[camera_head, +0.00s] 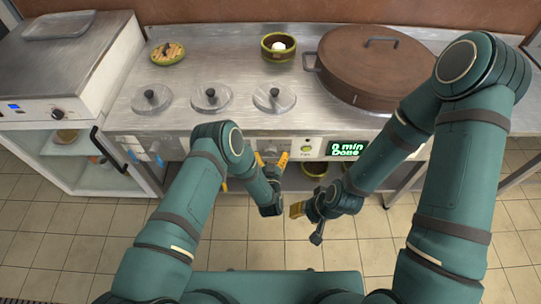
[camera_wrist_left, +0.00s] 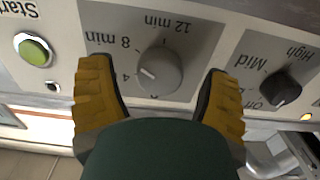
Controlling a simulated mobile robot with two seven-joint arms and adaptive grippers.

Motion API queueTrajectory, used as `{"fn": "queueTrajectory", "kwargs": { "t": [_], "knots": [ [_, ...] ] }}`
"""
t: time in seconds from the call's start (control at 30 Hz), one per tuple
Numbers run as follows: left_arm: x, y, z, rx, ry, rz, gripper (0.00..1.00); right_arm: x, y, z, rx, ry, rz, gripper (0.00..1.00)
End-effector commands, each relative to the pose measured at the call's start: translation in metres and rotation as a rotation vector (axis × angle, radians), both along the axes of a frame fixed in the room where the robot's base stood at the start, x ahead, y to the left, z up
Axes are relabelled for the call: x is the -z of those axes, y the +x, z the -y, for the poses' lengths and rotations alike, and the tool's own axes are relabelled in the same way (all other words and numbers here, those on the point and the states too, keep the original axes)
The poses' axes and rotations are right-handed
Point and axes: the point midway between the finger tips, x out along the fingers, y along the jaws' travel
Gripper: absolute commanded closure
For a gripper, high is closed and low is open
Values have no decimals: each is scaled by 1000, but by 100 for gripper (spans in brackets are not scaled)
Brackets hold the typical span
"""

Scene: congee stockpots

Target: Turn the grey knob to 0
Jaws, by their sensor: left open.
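The grey knob (camera_wrist_left: 165,75) is on the light panel in the left wrist view, which shows the panel upside down. Its white pointer line lies on its left side, near the "4" and below the "8 min" mark. The mark under the knob is mostly hidden by my gripper. My left gripper (camera_wrist_left: 156,68) is open, with one yellow finger on each side of the knob and visible gaps to it. In the head view my left gripper (camera_head: 271,158) is at the front panel. My right gripper (camera_head: 297,209) is away from the panel, its opening unclear.
A black knob (camera_wrist_left: 287,90) marked Off, Mid and High is right of the grey knob in the wrist view. A green Start button (camera_wrist_left: 33,50) is left. The panel display (camera_head: 348,148) reads "0 min Done". A brown lidded pot (camera_head: 365,70) stands on the counter.

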Motion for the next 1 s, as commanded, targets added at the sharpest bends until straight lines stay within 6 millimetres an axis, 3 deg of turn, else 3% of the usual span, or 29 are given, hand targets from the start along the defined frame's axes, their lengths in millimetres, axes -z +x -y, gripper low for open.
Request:
{"fn": "queueTrajectory", "kwargs": {
  "t": [0.37, 0.57, 1.0],
  "knots": [
    [0, 5, 0, 0, 0, -1, 22, 1, 0, 0, 0, 0, 1, 53],
    [0, 5, 0, 0, 0, -1, 92, 1, 0, 0, 0, 0, 1, 53],
    [0, 5, -1, -2, -67, -2, 93, 1, 0, 0, 0, 0, 0, 53]
  ]
}}
